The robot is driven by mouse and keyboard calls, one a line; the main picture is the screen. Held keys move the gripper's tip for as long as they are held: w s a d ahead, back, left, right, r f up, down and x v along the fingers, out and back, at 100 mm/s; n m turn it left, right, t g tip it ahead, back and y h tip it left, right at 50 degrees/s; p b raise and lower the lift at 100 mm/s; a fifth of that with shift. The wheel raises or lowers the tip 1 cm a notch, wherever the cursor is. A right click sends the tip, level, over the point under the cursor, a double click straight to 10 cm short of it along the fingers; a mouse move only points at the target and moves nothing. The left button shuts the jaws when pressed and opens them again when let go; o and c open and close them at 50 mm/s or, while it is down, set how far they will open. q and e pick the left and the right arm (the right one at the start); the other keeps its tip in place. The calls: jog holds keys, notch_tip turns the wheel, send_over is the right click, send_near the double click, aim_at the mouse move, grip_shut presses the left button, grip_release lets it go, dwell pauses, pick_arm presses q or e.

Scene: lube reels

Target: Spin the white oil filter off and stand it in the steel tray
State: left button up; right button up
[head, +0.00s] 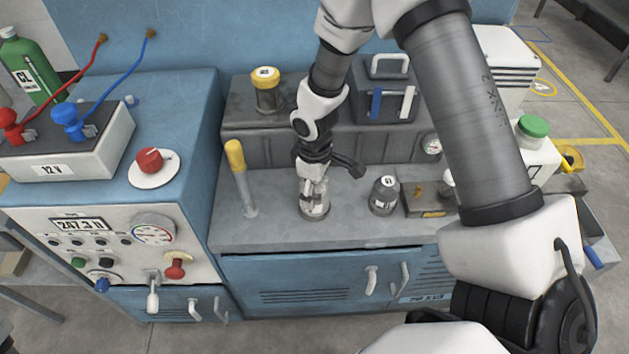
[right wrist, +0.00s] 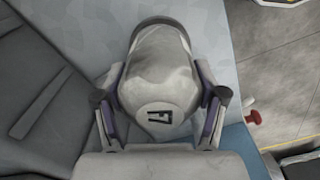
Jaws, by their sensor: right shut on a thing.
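The white oil filter (head: 315,211) is between the fingers of my right gripper (head: 314,188) and stands upright at the grey bench top. In the right wrist view the filter (right wrist: 158,75) fills the space between the two fingers (right wrist: 162,112), with a dark mark on its label and a dark rim at its far end. The fingers touch it on both sides. Its lower end is partly hidden, so I cannot tell whether it is still threaded on. A shallow grey metal tray (head: 425,212), possibly the steel one, lies to the right with small parts in it. My left gripper is out of view.
A grey canister (head: 383,196) stands just right of the filter. A yellow-topped lever (head: 238,165) rises on the left. A yellow-capped jar (head: 266,90) and a dark case (head: 388,95) stand behind. Bare bench (head: 275,195) lies between lever and filter.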

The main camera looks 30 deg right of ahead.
jog(key=shift+s+f, duration=0.1)
jog(key=shift+p, duration=0.4)
jog(key=n+p, duration=0.3)
jog(key=shift+s+r+n, duration=0.1)
jog(key=shift+r+n, duration=0.15)
jog(key=shift+n, duration=0.05)
jog(key=shift+f+n+p, duration=0.2)
jog(key=shift+n+p, duration=0.5)
jog(key=shift+p, duration=0.05)
jog(key=shift+f, duration=0.15)
